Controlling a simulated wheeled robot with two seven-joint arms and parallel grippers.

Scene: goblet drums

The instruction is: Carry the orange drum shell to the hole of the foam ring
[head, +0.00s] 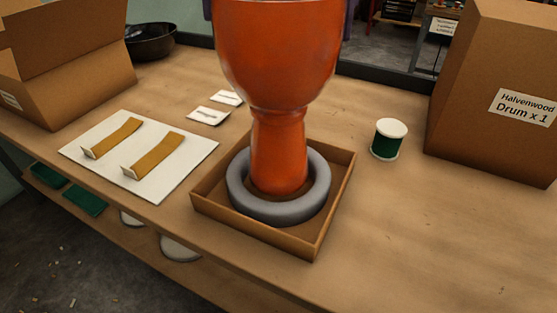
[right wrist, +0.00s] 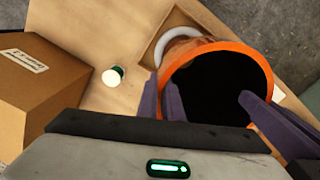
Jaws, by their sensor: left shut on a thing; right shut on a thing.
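The orange drum shell (head: 278,60) is upright, wide bowl up, its top cut off by the head view's upper edge. Its narrow foot shows inside the hole of the grey foam ring (head: 243,202); I cannot tell whether it touches the bottom. The ring lies flat in a shallow cardboard tray (head: 324,222). Slivers of my left gripper (head: 207,9) and right gripper (head: 349,14) show beside the bowl; both are shut on the shell. In the right wrist view, purple fingers of my right gripper (right wrist: 213,108) flank the shell's open orange rim (right wrist: 262,66).
A green spool with white lid (head: 389,139) stands right of the tray, before a large labelled box (head: 490,110). A white board (head: 140,155) with two tan strips lies left. Small cards (head: 209,115), an open box (head: 65,80) and a black pan (head: 151,42) are behind.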

